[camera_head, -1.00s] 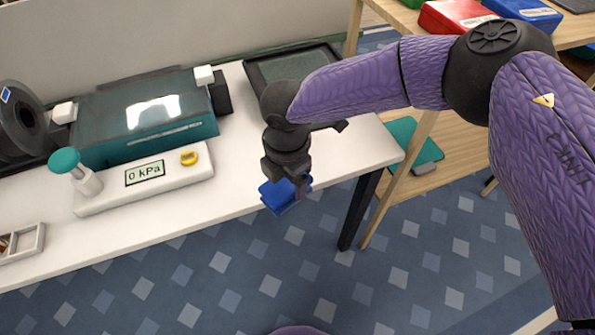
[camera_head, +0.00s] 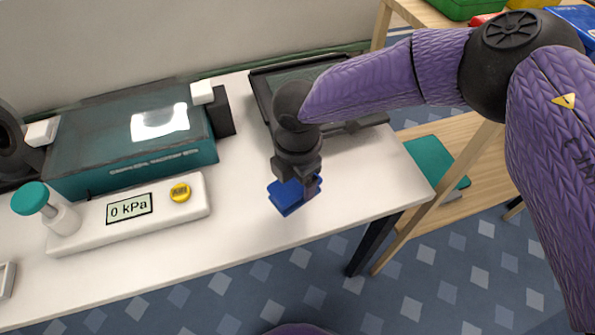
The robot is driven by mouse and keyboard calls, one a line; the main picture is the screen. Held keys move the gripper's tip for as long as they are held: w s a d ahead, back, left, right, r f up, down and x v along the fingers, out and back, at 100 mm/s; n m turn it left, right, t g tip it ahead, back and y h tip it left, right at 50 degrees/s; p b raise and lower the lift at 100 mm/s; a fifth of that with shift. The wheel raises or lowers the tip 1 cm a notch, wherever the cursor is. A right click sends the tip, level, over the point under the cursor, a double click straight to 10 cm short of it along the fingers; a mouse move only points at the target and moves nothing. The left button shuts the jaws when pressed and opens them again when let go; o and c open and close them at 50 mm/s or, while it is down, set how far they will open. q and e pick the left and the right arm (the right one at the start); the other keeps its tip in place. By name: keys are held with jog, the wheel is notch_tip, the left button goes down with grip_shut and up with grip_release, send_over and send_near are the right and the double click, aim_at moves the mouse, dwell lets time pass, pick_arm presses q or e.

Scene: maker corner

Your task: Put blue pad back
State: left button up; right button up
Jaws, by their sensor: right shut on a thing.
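The blue pad (camera_head: 287,198) is a small flat blue piece, held in my right gripper (camera_head: 313,187). The gripper points down and is shut on it, over the right part of the white table (camera_head: 251,227), a little in from the front edge. I cannot tell whether the pad touches the tabletop. The gripper and wrist hide part of its far side. My left gripper is not in view.
A teal machine (camera_head: 130,150) stands left, behind a white gauge unit (camera_head: 130,215) reading 0 kPa, with a yellow button. A dark-rimmed tray (camera_head: 262,92) lies behind my right arm. A wooden shelf (camera_head: 468,190) stands right. The table's front middle is clear.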

notch_tip(320, 180, down, 4)
jog(key=b, duration=0.3)
jog(key=shift+f, duration=0.85)
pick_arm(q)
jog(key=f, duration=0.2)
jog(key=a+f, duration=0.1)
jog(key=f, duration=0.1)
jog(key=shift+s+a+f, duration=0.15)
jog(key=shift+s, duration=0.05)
pick_arm(e)
jog(key=o, duration=0.9)
jog(key=shift+o, duration=0.4)
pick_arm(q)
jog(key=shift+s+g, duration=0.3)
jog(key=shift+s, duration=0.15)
